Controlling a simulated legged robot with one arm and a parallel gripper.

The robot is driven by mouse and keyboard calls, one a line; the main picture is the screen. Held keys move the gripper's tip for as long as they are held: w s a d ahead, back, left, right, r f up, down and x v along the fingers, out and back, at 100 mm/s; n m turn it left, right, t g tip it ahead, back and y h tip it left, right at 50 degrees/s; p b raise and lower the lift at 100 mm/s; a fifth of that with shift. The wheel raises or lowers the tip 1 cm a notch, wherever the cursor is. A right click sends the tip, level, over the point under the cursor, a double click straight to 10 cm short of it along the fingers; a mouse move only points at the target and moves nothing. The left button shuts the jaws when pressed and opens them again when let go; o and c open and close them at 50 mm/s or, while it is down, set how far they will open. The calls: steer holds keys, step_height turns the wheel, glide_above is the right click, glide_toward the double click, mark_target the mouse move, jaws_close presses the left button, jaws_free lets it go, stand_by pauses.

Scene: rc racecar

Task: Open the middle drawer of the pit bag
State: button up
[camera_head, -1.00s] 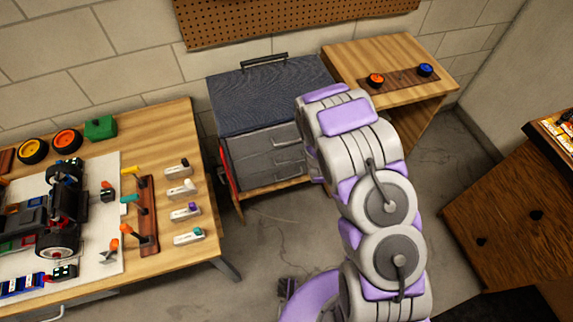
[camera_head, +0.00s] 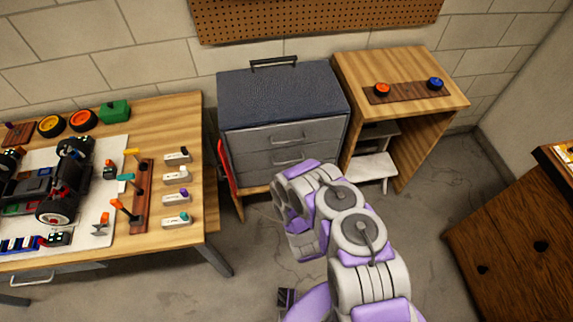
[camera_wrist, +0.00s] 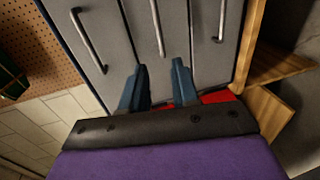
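The pit bag (camera_head: 285,95) is a dark blue-grey cabinet with a top handle and grey drawer fronts, standing near the wall. All its drawers look shut. In the wrist view, turned on its side, three bar handles show; the middle drawer's handle (camera_wrist: 157,27) lies between the top drawer's handle (camera_wrist: 88,40) and the lowest one (camera_wrist: 220,20). In the head view the upper two handles show, the middle one (camera_head: 288,160) just above my arm. My gripper (camera_wrist: 160,84) is open and empty, facing the drawer fronts, its fingers apart from the middle handle. My arm hides it in the head view.
A wooden stand (camera_head: 395,70) with an orange and a blue button is to the right of the bag. A workbench (camera_head: 180,110) with an RC car and tools is on the left. A brown cabinet (camera_head: 510,225) stands at the right. Floor in front is open.

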mark_target(287, 163)
steer(key=b+x, duration=0.5)
steer(key=x, duration=1.2)
steer(key=shift+w+a+f, duration=0.1)
steer(key=shift+w+a, duration=0.05)
steer(key=shift+w, duration=0.05)
steer(key=shift+s, duration=0.1)
jaws_close()
